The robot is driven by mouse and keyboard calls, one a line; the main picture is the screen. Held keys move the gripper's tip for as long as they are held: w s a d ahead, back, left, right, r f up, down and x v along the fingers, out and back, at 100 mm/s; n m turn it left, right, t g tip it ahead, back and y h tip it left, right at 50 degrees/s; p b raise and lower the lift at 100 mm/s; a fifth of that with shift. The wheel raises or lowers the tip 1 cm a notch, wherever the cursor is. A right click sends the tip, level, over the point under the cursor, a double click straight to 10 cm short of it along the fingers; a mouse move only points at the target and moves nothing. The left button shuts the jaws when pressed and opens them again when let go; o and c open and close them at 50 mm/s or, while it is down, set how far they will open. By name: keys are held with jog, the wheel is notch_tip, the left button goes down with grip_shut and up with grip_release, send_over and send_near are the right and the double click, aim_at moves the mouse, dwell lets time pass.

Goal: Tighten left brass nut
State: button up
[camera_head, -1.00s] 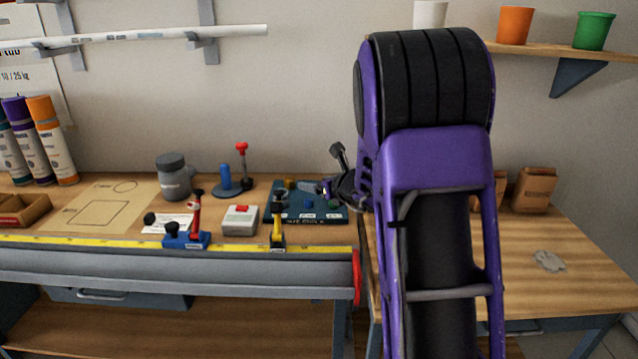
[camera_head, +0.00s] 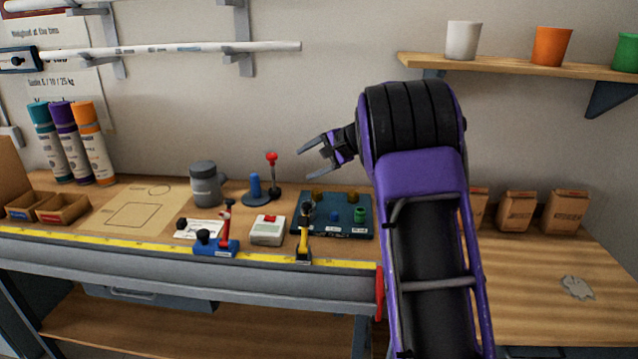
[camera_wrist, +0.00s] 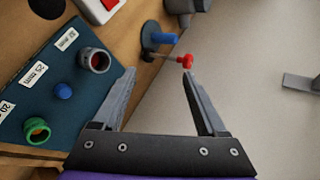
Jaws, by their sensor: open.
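The dark teal board (camera_head: 340,230) lies on the bench in the head view. Two small brass-coloured pieces stand along its back, the left one (camera_head: 317,195) and the right one (camera_head: 352,196). A blue knob (camera_head: 335,215) and a green ring (camera_head: 360,214) sit in front of them. My gripper (camera_head: 312,160) is open and empty, above and behind the board, fingers pointing left. In the wrist view the board (camera_wrist: 25,65) is at left, with a grey fitting (camera_wrist: 93,60) with a reddish inside; I cannot tell if it is a brass nut.
A yellow clamp (camera_head: 304,245) stands at the board's front left, beside a white box (camera_head: 267,232). A red-knobbed lever (camera_head: 272,158) and a blue handle (camera_head: 255,187) stand left of my gripper. A grey jar (camera_head: 205,185) is farther left. The right bench (camera_head: 530,275) is mostly clear.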

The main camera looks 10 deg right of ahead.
jog(key=n+g, duration=0.1)
jog(key=n, duration=0.3)
jog(key=n+g+h+p, duration=0.25)
jog(key=n+h, duration=0.35)
jog(key=n, duration=0.4)
send_near(317, 190)
jog(key=x, duration=0.8)
jog(key=shift+f+b, duration=0.25)
jog(key=shift+b, duration=0.05)
grip_shut()
